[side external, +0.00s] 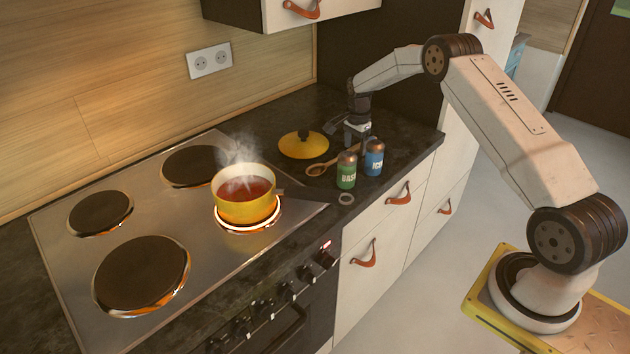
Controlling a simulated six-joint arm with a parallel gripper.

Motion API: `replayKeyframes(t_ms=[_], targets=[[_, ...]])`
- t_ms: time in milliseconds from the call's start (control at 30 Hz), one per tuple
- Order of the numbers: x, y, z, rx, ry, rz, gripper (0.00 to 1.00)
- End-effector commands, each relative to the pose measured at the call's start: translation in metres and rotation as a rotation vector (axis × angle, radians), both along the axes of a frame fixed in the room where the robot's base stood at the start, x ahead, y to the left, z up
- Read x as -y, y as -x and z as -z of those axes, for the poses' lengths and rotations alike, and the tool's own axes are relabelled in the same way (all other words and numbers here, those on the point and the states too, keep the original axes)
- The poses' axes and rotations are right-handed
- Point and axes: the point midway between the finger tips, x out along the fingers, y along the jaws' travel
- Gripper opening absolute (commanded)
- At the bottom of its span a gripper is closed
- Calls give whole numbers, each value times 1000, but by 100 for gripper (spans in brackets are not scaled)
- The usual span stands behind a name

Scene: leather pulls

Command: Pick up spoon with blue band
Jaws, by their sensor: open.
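A wooden spoon (317,169) lies on the dark worktop, behind the green and blue shakers. Its bowl points left and its handle runs up to the right toward my gripper. The blue band cannot be made out at this size. My gripper (361,150) is open and points down at the handle's far end, low over the worktop. The fingers hide part of the handle there. I cannot tell whether the handle lies between the fingers or whether they touch it.
A green shaker (347,170) and a blue shaker (374,158) stand just in front of the spoon. A yellow lid (303,145) lies behind it. A steaming yellow pot (246,207) sits on a glowing burner, its dark handle pointing right. A small ring (346,198) lies near the front edge.

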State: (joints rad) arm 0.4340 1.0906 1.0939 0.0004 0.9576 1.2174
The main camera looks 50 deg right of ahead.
Motion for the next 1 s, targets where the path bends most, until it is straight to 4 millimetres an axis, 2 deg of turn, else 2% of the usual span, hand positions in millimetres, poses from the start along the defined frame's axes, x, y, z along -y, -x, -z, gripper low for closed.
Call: replayKeyframes(t_ms=[533,567,700,767,1000], targets=[[0,0,3,1,0,0,71],[0,0,3,1,0,0,64],[0,0,3,1,0,0,20],[0,0,3,1,0,0,1],[0,0,3,1,0,0,0]])
